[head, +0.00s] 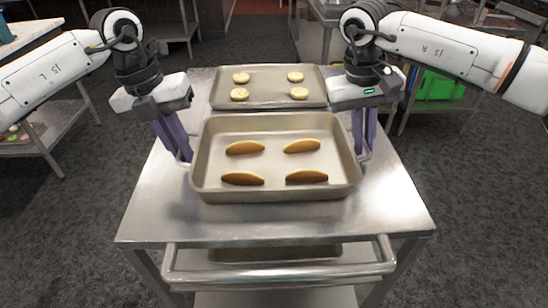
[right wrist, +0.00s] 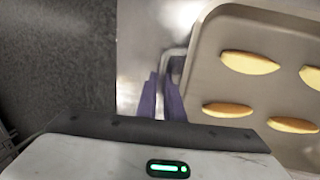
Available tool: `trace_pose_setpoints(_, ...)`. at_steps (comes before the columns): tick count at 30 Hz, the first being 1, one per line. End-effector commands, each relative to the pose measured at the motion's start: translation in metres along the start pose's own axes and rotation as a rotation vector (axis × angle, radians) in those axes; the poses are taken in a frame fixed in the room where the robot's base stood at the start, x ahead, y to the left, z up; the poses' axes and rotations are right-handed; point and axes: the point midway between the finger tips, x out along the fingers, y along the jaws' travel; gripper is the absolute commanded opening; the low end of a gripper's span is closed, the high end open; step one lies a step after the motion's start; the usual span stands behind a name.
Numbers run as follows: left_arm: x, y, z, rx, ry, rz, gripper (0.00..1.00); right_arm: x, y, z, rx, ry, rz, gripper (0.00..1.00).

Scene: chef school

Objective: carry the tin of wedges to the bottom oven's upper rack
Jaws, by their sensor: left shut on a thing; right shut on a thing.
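The tin (head: 275,191) is a deep, pale metal roasting pan in the middle of the head view, at the trolley top. Several brown-edged wedges (head: 245,148) lie in it in two rows. My left gripper (head: 188,163) is shut on the tin's left handle, and my right gripper (head: 363,158) is shut on its right handle. In the right wrist view the right gripper (right wrist: 165,100) meets the side of the tin (right wrist: 203,42), with wedges (right wrist: 250,63) inside. I cannot tell whether the tin rests on the trolley or is just above it. No oven is in view.
The steel trolley (head: 160,215) has a push bar (head: 280,275) at its near edge and a lower shelf. A flat tray (head: 268,103) with several round pale pieces lies behind the tin. Steel tables stand left (head: 55,130) and right. A green crate (head: 440,86) is at right.

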Motion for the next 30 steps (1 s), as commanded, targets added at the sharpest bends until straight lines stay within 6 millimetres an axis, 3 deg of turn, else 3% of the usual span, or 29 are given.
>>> trace_pose_setpoints(13, -0.008, -0.002, 0.001, 0.000, -0.003, -0.002, 0.00, -0.008, 0.002, -0.001, 0.001, 0.003, -0.001, 0.00)
trace_pose_setpoints(30, -0.051, -0.010, 0.000, 0.000, -0.002, -0.001, 0.00, -0.051, 0.010, 0.000, 0.001, 0.002, 0.000, 0.00)
